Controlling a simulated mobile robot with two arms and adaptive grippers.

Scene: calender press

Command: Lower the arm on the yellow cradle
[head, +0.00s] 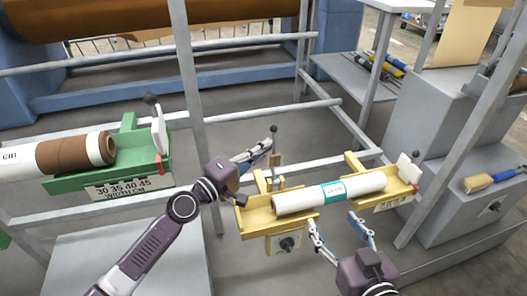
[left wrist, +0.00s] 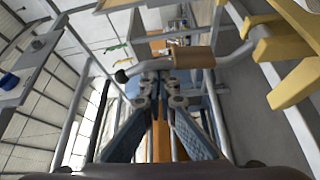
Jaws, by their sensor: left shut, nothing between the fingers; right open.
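The yellow cradle (head: 258,222) bears a white roll (head: 300,199) with a teal label. At its left end, a grey arm (head: 275,160) with a brown sleeve and black knob stands upright. In the left wrist view the brown sleeve (left wrist: 195,57) lies just beyond my fingertips; I cannot tell whether they touch. My left gripper (head: 268,147) is shut and empty beside the upper part of the arm; it also shows in the left wrist view (left wrist: 163,85). My right gripper (head: 332,220) is open and empty, in front of the roll.
A green cradle (head: 75,186) with a brown and white roll (head: 75,153) is at the left. A white end plate (head: 408,168) stands at the yellow cradle's right end. Grey frame posts (head: 191,90) and rails surround the cradles.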

